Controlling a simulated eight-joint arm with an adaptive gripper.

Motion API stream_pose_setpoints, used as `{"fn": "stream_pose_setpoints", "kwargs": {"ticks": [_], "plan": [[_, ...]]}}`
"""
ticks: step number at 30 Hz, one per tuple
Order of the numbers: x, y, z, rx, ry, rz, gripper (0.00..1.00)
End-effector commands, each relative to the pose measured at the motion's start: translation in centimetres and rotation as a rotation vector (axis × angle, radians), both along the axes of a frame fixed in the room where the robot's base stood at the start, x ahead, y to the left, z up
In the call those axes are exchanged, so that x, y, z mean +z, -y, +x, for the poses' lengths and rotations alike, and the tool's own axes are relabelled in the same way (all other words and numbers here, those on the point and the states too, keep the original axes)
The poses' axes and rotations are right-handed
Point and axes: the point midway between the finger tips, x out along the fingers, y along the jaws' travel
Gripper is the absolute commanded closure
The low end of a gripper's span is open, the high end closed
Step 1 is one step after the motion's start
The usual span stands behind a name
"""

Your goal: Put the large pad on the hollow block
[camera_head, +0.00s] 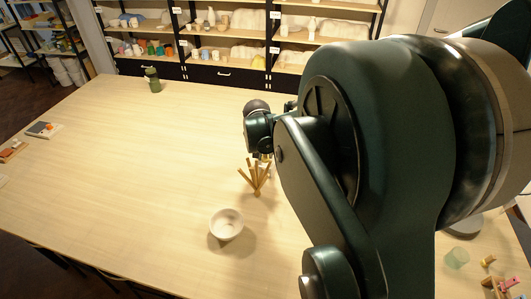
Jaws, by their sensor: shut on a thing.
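My gripper (263,156) is partly in view, just below the dark wrist and left of my large arm links. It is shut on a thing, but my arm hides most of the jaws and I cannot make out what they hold. It is above the far side of a cluster of wooden sticks (256,178) in the picture; I cannot tell whether it touches them. I cannot identify the large pad or the hollow block with certainty. My arm covers much of the right side of the table.
A white bowl (226,224) stands on the pale table (120,180), near the sticks. A green bottle (152,80) stands at the back. A flat item with an orange piece (44,129) lies far left. A translucent green cup (457,258) stands front right. The left-middle table is clear.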

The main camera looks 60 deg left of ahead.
Motion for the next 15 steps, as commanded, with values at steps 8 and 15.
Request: {"fn": "stream_pose_setpoints", "kwargs": {"ticks": [8, 15], "plan": [[-0.37, -0.01, -0.01, 0.000, 0.000, 0.000, 0.80], [-0.28, -0.01, 0.00, 0.000, 0.000, 0.000, 0.67]]}}
